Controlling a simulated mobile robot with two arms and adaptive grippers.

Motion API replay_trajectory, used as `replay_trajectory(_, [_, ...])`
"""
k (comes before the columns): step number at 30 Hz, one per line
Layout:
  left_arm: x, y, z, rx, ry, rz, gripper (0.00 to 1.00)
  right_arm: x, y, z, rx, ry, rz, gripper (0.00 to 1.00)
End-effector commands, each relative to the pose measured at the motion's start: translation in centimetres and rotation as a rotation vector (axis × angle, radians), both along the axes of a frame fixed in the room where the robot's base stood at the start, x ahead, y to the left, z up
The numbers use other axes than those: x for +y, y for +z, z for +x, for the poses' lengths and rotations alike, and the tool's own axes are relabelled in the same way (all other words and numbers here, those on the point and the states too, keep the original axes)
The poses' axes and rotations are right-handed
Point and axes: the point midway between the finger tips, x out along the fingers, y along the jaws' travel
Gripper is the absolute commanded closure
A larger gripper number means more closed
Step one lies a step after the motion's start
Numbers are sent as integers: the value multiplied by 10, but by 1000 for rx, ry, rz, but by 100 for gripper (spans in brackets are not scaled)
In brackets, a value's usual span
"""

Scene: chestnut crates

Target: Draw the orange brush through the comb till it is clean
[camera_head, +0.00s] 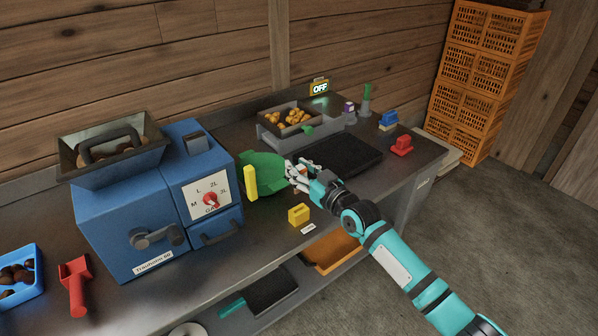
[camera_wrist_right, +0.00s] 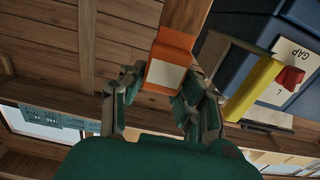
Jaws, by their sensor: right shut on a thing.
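My right gripper (camera_head: 303,174) reaches over the bench beside the blue machine. In the right wrist view its fingers (camera_wrist_right: 158,100) are closed around an orange block with a pale face (camera_wrist_right: 164,76), which I take for the orange brush. The brush cannot be made out in the head view. A green piece (camera_head: 264,172) lies just left of the fingers, and an upright yellow bar (camera_head: 250,182) stands beside it; the bar also shows in the right wrist view (camera_wrist_right: 255,88). I cannot tell which thing is the comb. My left gripper is out of view.
The blue machine (camera_head: 130,215) with its dial fills the left of the bench. A yellow block (camera_head: 299,214) sits near the front edge. A dark mat (camera_head: 345,155), a tray of chestnuts (camera_head: 262,118), and blue (camera_head: 388,120) and red (camera_head: 402,145) blocks are at right.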

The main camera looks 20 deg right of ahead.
Motion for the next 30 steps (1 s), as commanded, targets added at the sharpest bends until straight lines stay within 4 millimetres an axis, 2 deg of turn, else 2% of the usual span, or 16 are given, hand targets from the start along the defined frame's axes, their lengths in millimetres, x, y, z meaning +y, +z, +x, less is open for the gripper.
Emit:
replay_trajectory(10, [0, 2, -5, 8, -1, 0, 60, 1, 1, 0, -1, -1, 0, 100])
replay_trajectory(17, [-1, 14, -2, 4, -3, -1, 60, 1, 5, -1, 3, -15, 0, 100])
replay_trajectory(19, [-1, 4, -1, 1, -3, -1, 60, 1, -7, -1, 3, -16, -1, 100])
replay_trajectory(30, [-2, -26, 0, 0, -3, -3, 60, 1, -44, -1, 1, -16, -3, 100])
